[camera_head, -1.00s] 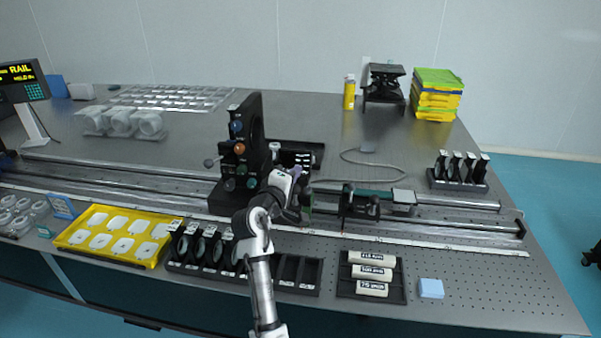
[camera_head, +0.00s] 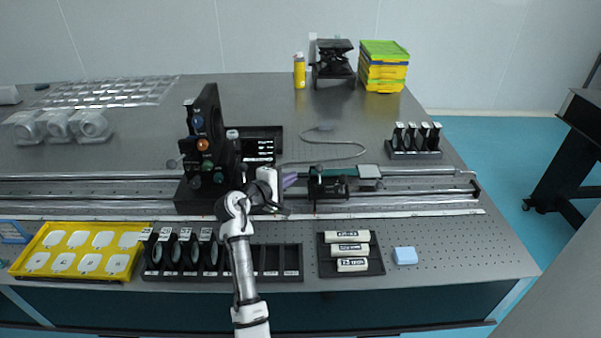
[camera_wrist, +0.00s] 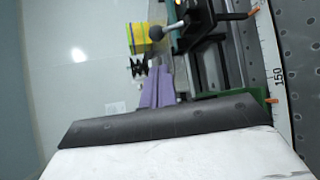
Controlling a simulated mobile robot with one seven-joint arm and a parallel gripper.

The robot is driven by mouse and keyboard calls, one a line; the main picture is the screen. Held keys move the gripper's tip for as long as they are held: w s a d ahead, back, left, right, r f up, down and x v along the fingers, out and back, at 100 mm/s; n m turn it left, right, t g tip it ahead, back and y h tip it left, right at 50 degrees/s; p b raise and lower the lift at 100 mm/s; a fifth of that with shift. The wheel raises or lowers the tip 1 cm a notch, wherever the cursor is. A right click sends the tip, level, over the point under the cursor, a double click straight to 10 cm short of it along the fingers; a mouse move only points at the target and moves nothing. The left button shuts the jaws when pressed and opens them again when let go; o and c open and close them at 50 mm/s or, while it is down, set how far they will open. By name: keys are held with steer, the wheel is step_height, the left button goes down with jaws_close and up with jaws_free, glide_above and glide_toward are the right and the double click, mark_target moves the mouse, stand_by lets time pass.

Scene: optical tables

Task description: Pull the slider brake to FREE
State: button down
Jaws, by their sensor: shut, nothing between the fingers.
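The black slider carriage (camera_head: 328,187) sits on the rail, right of my gripper (camera_head: 291,179). In the wrist view the carriage (camera_wrist: 205,22) is at the top, with a black ball-ended lever (camera_wrist: 156,32) on its left side and a dark rod with an orange tip (camera_wrist: 254,12) on its right. My gripper's purple fingers (camera_wrist: 155,86) are shut and empty, pointing toward the ball lever with a small gap in the picture. I cannot read any FREE marking or tell the brake's setting.
A black upright with coloured knobs (camera_head: 207,140) stands left of my gripper. A white scale strip (camera_head: 420,213) runs along the rail's front. A lens rack (camera_head: 165,262), a tray of cream cylinders (camera_head: 375,266) and a blue block (camera_head: 405,256) lie in front.

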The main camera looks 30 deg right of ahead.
mark_target(319, 174)
steer(key=b+x, duration=0.4)
steer(key=x, duration=0.4)
steer(key=shift+d+f+b, duration=0.15)
steer(key=shift+d+b, duration=0.05)
steer(key=shift+b, duration=0.1)
steer(key=shift+w+d, duration=0.25)
steer(key=shift+d, duration=0.25)
steer(key=shift+b, duration=0.4)
steer(key=shift+s, duration=0.1)
steer(key=shift+a, duration=0.15)
steer(key=shift+h+b, duration=0.3)
